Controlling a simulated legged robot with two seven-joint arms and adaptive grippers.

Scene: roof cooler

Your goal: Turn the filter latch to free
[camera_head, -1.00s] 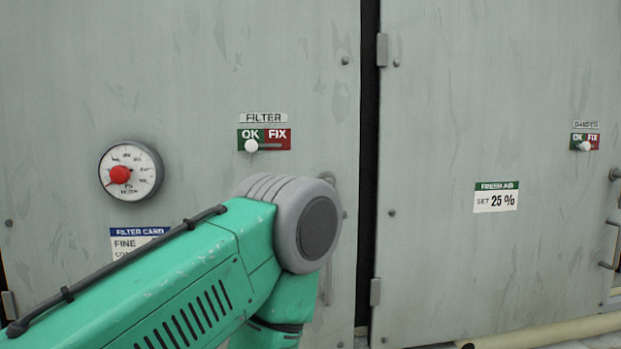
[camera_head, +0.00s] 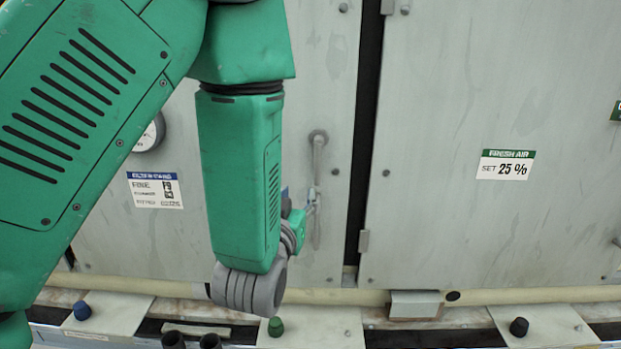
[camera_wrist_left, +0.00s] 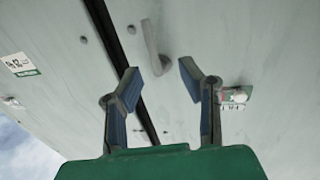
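The filter latch is probably the long grey handle (camera_head: 318,165) on the left cabinet door; it hangs straight down from a round pivot. In the left wrist view the handle (camera_wrist_left: 151,42) shows beyond the gap between the fingers. My left gripper (camera_head: 311,197) is small and partly hidden behind my forearm in the head view, near the handle's middle. In the left wrist view my left gripper (camera_wrist_left: 162,76) has its two blue-padded fingers spread, with nothing between the pads. Whether a finger touches the handle cannot be told. My right gripper is not in view.
A dark gap (camera_head: 366,130) separates the left door from the right door with its FRESH AIR label (camera_head: 506,165). A pale pipe (camera_head: 540,293) runs along the cabinet foot. Blue, green and black knobs stand below it.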

